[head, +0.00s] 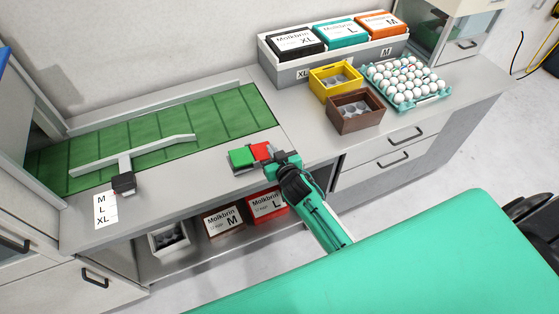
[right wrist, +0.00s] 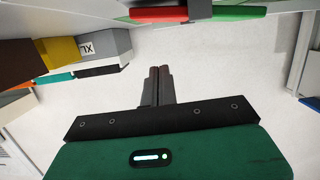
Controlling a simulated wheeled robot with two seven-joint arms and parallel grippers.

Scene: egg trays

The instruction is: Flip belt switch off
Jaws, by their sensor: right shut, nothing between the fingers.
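The belt switch has a green half (head: 241,157) and a red half (head: 261,151), side by side on the grey counter's front edge. In the right wrist view the red half (right wrist: 158,14) and the green half (right wrist: 238,12) show at the top, past my fingertips. My right gripper (head: 274,160) is at the red half's right side in the head view. Its fingers (right wrist: 159,72) are shut together and empty. I cannot tell whether the fingers touch the switch. The green belt (head: 215,116) lies behind the switch. My left gripper is not in view.
A yellow box (head: 336,84), a brown box (head: 355,113) and an egg tray (head: 432,97) stand right of the switch. A grey bar (head: 120,161) crosses the belt's left part. Cartons sit on the shelf below. The counter just behind my gripper is clear.

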